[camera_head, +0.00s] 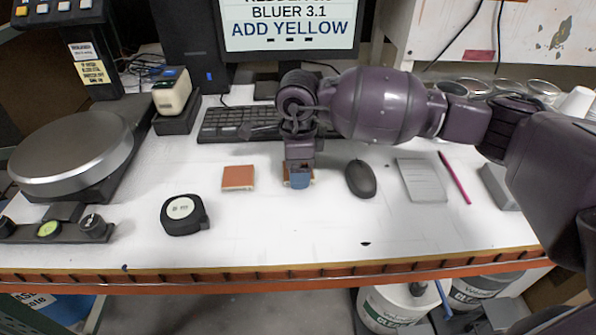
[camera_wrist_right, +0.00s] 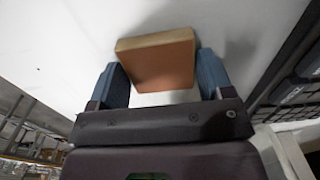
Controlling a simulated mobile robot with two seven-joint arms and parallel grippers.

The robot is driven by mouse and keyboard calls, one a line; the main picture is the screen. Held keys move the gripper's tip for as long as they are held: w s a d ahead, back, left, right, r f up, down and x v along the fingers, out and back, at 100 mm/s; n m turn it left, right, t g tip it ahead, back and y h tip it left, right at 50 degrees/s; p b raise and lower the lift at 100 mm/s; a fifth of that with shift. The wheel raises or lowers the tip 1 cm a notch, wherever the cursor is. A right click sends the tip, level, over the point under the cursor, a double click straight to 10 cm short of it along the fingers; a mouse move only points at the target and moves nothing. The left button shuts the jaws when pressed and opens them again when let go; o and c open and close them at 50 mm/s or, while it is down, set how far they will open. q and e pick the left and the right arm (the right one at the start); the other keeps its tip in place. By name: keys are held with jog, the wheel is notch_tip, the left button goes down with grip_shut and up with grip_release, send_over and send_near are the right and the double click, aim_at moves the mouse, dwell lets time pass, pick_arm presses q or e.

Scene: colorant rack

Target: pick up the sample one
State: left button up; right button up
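A flat square sample (camera_wrist_right: 158,60), orange-brown with a tan edge, lies between the two blue fingertips of my right gripper (camera_wrist_right: 162,82) in the right wrist view. The fingers are apart, one on each side of it; firm contact does not show. In the head view my right gripper (camera_head: 299,178) points down at the table and hides most of this sample. A second orange-brown square sample (camera_head: 238,177) lies flat to its left. Which one is sample one is not marked. My left gripper is not in view.
A black mouse (camera_head: 360,179) sits close right of my gripper, with a grey notepad (camera_head: 421,181) and pink pen (camera_head: 455,178) beyond. A keyboard (camera_head: 228,124) is behind. A tape measure (camera_head: 185,214) and round scale (camera_head: 70,155) are left. The front table is mostly clear.

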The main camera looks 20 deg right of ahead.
jog(key=c, duration=0.5)
notch_tip(320, 180, up, 20)
jog(key=p, duration=0.2)
